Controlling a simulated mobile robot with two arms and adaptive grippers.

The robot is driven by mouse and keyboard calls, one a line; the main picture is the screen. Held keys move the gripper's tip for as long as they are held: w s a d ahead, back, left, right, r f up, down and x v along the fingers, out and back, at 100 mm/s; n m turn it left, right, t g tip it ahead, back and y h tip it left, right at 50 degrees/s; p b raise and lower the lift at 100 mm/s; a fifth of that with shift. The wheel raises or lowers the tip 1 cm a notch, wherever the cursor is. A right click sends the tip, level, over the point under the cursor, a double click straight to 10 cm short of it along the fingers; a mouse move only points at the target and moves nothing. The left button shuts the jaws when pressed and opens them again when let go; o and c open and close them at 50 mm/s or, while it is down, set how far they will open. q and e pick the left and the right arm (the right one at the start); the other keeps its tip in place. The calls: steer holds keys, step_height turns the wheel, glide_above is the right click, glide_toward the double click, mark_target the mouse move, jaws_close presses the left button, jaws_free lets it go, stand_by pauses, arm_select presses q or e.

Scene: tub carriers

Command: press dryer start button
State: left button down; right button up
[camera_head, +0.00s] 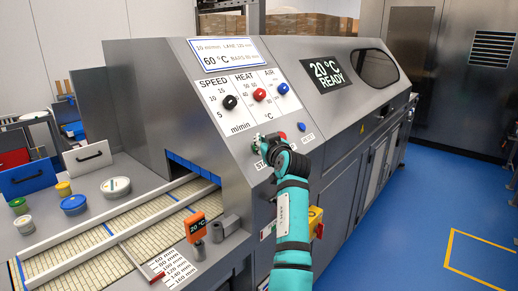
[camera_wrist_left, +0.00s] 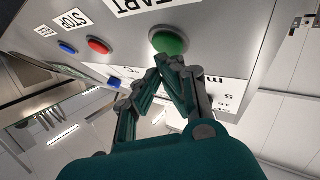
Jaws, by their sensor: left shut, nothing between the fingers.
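The dryer (camera_head: 340,95) is a long grey machine with a sloped control panel. The green button under the START label (camera_wrist_left: 168,42) shows clearly in the left wrist view. In the head view it is mostly hidden by my gripper. My left gripper (camera_wrist_left: 170,62) is shut and empty, its fingertips just below the green button in the wrist view. Whether they touch it I cannot tell. In the head view my left gripper (camera_head: 263,142) is at the panel's lower row. The red button (camera_wrist_left: 98,45) by the STOP label and a blue button (camera_wrist_left: 67,48) lie to the left. My right gripper is not in view.
The dryer display (camera_head: 327,71) reads 20 °C READY. SPEED (camera_head: 230,102), HEAT (camera_head: 259,95) and AIR (camera_head: 284,88) knobs sit above the buttons. A conveyor (camera_head: 100,245) enters the dryer at left, beside several small tubs (camera_head: 116,186).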

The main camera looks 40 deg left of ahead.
arm_select(q)
steer(key=shift+a+f, duration=0.1)
steer(key=shift+a+f, duration=0.15)
steer(key=shift+a, duration=0.05)
steer(key=shift+a+f+b, duration=0.1)
steer(key=shift+f+b, duration=0.05)
steer(key=shift+b, duration=0.15)
stand_by(0.3)
steer(key=shift+d+r, duration=0.35)
steer(key=shift+d, duration=0.05)
steer(key=shift+r, duration=0.1)
steer(key=shift+s+d+r+p, duration=0.1)
steer(key=shift+d+r+p, duration=0.15)
steer(key=shift+d+r, duration=0.85)
steer(key=shift+s+d+r+p, duration=0.1)
steer(key=shift+d+r+p, duration=0.15)
steer(key=shift+d+r, duration=0.75)
steer(key=shift+d+f, duration=0.1)
steer(key=shift+f, duration=0.05)
